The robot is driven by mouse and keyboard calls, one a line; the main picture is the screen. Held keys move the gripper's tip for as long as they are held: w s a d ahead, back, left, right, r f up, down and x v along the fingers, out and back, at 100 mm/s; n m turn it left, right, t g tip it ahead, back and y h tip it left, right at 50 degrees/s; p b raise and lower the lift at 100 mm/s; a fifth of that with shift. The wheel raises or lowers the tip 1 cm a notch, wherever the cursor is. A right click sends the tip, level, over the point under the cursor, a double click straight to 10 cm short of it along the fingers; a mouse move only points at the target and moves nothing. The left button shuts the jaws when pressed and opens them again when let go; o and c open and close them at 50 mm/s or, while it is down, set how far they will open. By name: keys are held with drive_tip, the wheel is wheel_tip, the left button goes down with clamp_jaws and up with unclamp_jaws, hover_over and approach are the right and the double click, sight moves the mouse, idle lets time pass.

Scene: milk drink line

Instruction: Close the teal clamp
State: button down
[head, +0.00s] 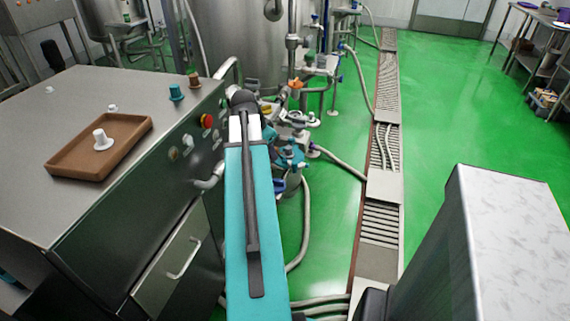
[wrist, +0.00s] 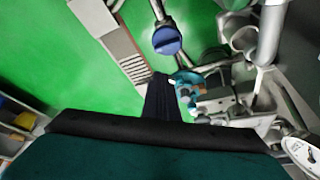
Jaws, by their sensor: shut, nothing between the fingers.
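The teal clamp (head: 289,157) sits among the pipe fittings just right of my arm in the head view. In the wrist view a teal part (wrist: 186,78), which looks like the same clamp, shows just right of my fingertips. Its lower side is partly covered, and I cannot tell whether its lever is open. My gripper (wrist: 160,79) is shut and empty, pointing toward the fittings. In the wrist view its tips overlap the edge of the teal part; I cannot tell whether they touch. In the head view my teal arm hides much of the gripper.
A steel cabinet with a brown tray (head: 68,168) stands at the left. A steel tank (head: 240,45) and pipework stand behind the fittings. A blue round cap (wrist: 167,40) is near the fingertips. Hoses and a floor drain run at the right, with open green floor beyond.

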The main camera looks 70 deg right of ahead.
sight(288, 163)
drive_tip(key=shift+f, duration=0.1)
drive_tip(key=p+x, duration=0.1)
drive_tip(key=x, duration=0.8)
drive_tip(key=shift+s+d+f, duration=0.15)
drive_tip(key=shift+f, duration=0.15)
drive_tip(key=shift+s+d+p, duration=0.2)
drive_tip(key=shift+d, duration=0.3)
drive_tip(key=shift+s+d+p, duration=0.15)
drive_tip(key=shift+s+d, duration=0.1)
drive_tip(key=shift+d, duration=0.25)
drive_tip(key=shift+s+d, duration=0.5)
drive_tip(key=shift+d, duration=0.3)
